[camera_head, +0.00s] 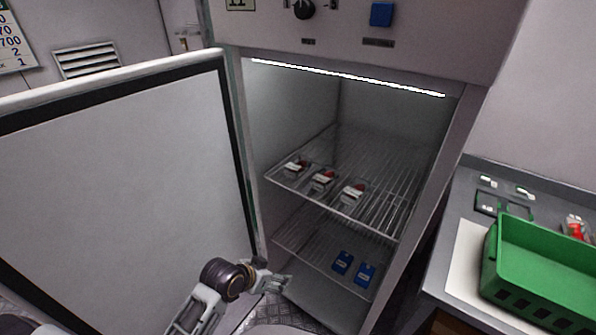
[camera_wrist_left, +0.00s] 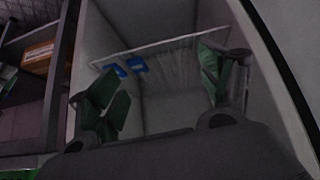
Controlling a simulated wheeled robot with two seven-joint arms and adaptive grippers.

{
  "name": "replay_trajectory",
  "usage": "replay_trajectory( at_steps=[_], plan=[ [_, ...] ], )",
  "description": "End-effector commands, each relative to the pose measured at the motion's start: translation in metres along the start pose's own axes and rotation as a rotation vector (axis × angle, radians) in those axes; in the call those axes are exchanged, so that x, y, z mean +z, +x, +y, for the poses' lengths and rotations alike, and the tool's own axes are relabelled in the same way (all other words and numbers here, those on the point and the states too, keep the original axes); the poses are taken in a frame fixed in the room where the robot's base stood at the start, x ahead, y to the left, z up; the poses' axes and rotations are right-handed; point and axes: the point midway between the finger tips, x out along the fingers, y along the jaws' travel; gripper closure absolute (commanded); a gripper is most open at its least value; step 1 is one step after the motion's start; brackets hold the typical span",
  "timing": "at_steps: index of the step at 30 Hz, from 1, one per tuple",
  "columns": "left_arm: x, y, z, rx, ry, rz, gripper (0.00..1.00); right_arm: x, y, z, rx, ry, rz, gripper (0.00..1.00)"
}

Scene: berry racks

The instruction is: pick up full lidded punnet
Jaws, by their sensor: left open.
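Three small clear punnets with red contents and white labels stand in a row on the upper wire rack of the open cabinet: a left one (camera_head: 295,168), a middle one (camera_head: 321,180) and a right one (camera_head: 352,193). I cannot tell at this size whether each is full or lidded. My left gripper (camera_head: 274,280) is low at the cabinet's front opening, below the punnets and apart from them. In the left wrist view its two green fingers (camera_wrist_left: 160,92) are spread wide with nothing between them. My right gripper is not in view.
The cabinet door (camera_head: 125,165) stands open at the left. The upper rack's right side (camera_head: 395,190) is clear.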

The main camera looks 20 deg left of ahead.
Motion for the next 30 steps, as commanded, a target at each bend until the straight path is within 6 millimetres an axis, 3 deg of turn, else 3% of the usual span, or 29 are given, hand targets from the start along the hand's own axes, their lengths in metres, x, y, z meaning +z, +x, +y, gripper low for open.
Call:
replay_trajectory(
  at_steps=[14,24,30],
  plan=[
    [-0.108,-0.011,-0.022,0.057,0.067,0.386,0.21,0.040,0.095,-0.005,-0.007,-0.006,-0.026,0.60],
    [-0.180,-0.032,-0.059,0.037,0.063,0.672,0.21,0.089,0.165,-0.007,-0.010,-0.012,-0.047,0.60],
    [-0.214,-0.050,-0.087,0.002,0.042,0.818,0.21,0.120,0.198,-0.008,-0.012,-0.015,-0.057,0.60]
  ],
)
